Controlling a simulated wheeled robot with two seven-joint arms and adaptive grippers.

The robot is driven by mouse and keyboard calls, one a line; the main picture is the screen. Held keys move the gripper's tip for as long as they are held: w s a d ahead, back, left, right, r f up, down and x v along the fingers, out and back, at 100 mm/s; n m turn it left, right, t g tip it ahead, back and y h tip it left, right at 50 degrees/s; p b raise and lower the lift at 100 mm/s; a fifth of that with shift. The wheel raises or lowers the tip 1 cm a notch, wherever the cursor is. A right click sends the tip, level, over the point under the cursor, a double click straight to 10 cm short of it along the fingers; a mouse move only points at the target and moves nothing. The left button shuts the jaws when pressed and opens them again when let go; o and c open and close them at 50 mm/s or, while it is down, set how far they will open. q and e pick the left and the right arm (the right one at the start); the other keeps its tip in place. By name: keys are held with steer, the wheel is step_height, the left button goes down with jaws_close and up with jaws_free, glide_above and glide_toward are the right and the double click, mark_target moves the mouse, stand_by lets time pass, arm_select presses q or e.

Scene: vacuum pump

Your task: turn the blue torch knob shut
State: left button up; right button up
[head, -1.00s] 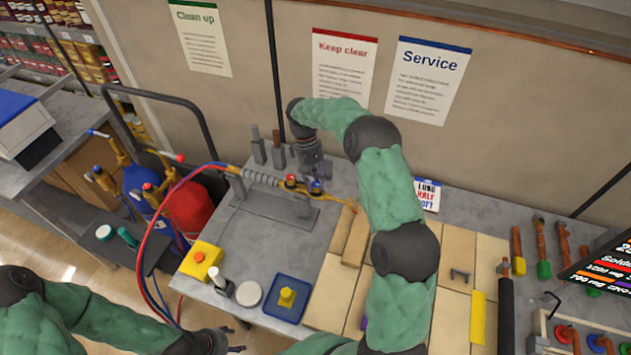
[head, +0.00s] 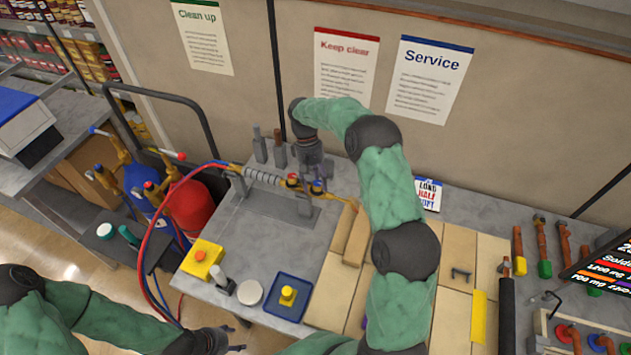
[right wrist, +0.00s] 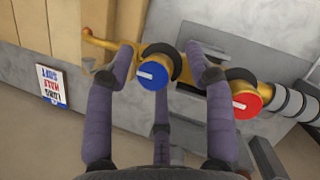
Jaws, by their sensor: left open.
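The torch lies on a grey stand, its grey ribbed grip (head: 262,177) and brass body at the back of the bench. In the right wrist view the round blue knob (right wrist: 154,77) faces me, its white mark nearly level in the picture. The red knob (right wrist: 240,99) is to its right. My right gripper (right wrist: 160,65) is open, with fingers on either side of the blue knob and visible gaps beside it. In the head view the right gripper (head: 317,181) is at the torch and largely hides the blue knob. My left gripper (head: 236,338) is open and empty at the bench's front-left edge.
Red and blue hoses (head: 150,235) run from the torch to the red cylinder (head: 190,205) and blue cylinder (head: 138,182). A yellow box with an orange button (head: 202,259) and a blue tray (head: 271,304) stand nearer. Tan boards (head: 330,290) lie to the right.

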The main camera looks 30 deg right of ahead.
steer(key=shift+d, duration=0.1)
steer(key=shift+w+r, duration=0.1)
steer(key=shift+r, duration=0.15)
steer(key=v, duration=1.1)
steer(key=shift+r, duration=0.2)
steer(key=shift+f, duration=0.1)
